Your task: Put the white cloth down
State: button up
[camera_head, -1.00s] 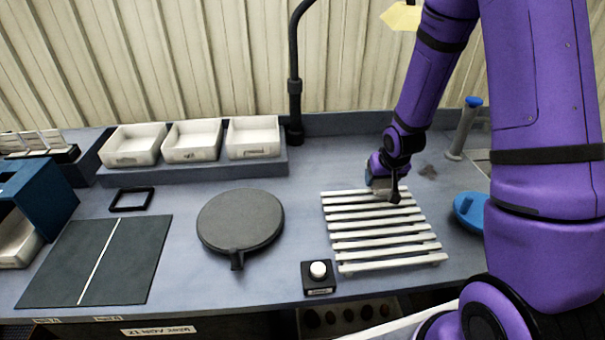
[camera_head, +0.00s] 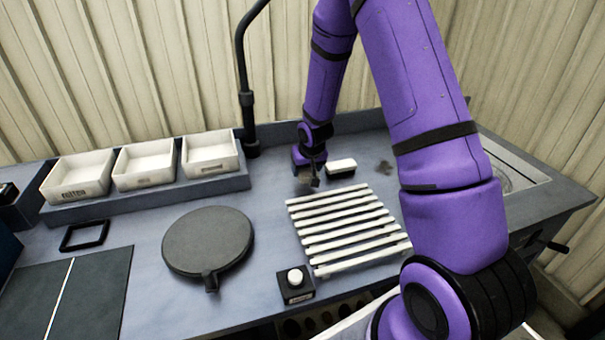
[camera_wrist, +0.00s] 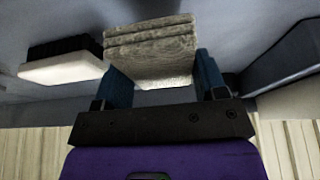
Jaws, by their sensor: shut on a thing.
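My gripper (camera_wrist: 163,78) has blue fingers on both sides of a folded, greyish-white cloth (camera_wrist: 152,48) and is shut on it. In the head view my gripper (camera_head: 310,180) is low over the bench, behind the far left end of the white slatted rack (camera_head: 345,228). The cloth is mostly hidden there by my wrist. I cannot tell whether the cloth touches the bench.
A white-backed brush with black bristles (camera_head: 341,164) lies just right of my gripper and also shows in the wrist view (camera_wrist: 62,68). White bins (camera_head: 145,165) stand on a ledge at left. A round dark plate (camera_head: 208,240) and a button box (camera_head: 295,283) are nearer.

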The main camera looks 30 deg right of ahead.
aim_at(303, 173)
jog(key=shift+w+d+f, duration=0.1)
jog(key=shift+w+f, duration=0.05)
jog(key=shift+w, duration=1.15)
jog(key=shift+s+f, duration=0.1)
jog(key=shift+f, duration=1.6)
jog(key=shift+f, duration=0.1)
jog(key=o, duration=0.9)
jog(key=shift+c, duration=0.2)
